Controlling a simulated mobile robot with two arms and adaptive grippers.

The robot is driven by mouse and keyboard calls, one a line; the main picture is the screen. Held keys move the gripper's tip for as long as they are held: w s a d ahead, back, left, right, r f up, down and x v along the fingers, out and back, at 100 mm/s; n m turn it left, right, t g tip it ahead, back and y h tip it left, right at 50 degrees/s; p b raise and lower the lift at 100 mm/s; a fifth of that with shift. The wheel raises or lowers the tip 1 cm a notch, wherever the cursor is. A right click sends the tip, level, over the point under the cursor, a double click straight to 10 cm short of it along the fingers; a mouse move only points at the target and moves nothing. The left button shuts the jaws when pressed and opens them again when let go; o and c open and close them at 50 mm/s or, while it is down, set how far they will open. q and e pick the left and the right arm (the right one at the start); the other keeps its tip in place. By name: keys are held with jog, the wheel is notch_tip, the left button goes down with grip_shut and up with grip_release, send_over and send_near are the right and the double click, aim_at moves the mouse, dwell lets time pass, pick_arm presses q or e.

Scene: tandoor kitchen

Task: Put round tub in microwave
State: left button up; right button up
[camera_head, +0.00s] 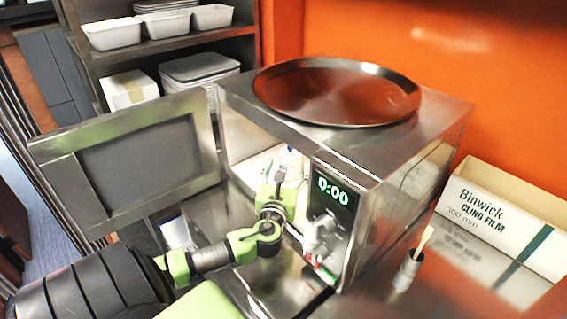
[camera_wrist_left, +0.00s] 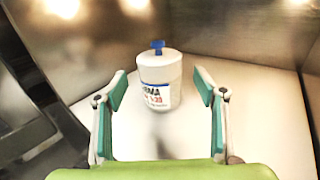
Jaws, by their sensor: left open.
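The microwave (camera_head: 385,200) is a steel box with its door (camera_head: 135,165) swung open to the left and a display reading 0:00. In the left wrist view, the round tub (camera_wrist_left: 159,80), white with a blue knob on top and a printed label, stands upright on the pale microwave floor (camera_wrist_left: 245,125). It shows only partly in the head view (camera_head: 291,160). My left gripper (camera_wrist_left: 160,90) is open inside the microwave, its green fingers to either side of and in front of the tub, apart from it. My right gripper is not in view.
A round dark tray (camera_head: 337,92) lies on top of the microwave. A cling film box (camera_head: 505,215) and a small metal cup (camera_head: 407,270) stand on the counter at right. Shelves at back left hold white tubs (camera_head: 113,33) and stacked plates (camera_head: 200,66).

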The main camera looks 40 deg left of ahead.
pick_arm(q)
jog(key=v, duration=0.6)
jog(key=shift+s+d+b, duration=0.15)
jog(key=shift+s+b, duration=0.05)
jog(key=shift+b, duration=0.15)
dwell(0.8)
